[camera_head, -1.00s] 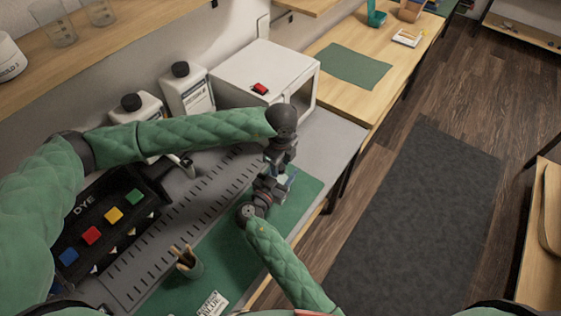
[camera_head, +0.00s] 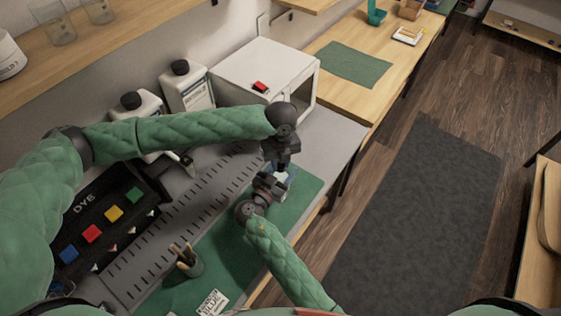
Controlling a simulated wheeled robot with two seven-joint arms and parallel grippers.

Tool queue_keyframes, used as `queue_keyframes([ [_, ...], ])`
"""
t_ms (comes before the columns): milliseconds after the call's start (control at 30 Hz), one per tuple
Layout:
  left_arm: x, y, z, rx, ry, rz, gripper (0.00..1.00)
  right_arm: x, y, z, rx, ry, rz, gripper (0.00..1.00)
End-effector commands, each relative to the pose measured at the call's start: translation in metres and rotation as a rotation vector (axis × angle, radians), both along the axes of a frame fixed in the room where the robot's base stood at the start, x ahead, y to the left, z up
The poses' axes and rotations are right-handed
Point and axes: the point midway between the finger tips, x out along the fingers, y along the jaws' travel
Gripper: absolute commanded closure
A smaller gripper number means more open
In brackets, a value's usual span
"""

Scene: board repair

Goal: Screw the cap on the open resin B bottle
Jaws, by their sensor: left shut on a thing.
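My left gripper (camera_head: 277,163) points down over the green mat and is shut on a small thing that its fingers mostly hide. I cannot make out whether this is the cap. My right gripper (camera_head: 280,184) comes in from below and sits just under the left one; its fingers are too small and covered to read. A small pale, bluish thing (camera_head: 291,171) shows between and beside the two grippers, possibly part of a bottle. Its label and neck are not visible. Two white bottles with black caps on, a left one (camera_head: 141,108) and a right one (camera_head: 188,91), stand at the back.
A white box with a red switch (camera_head: 266,72) stands behind the grippers. A black dye tray (camera_head: 107,222) lies left on the grey bench. A cup of sticks (camera_head: 189,264) and a printed card (camera_head: 212,303) are on the green mat (camera_head: 232,249).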

Motion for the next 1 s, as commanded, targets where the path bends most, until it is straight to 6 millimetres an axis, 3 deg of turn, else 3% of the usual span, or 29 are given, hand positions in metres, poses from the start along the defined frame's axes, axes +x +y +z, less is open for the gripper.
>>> queue_keyframes([
  [1000, 0.0012, 0.0007, -0.0008, -0.004, 0.001, -1.516, 1.00, 0.0000, -0.0004, -0.0002, 0.000, 0.000, -0.001, 1.00],
])
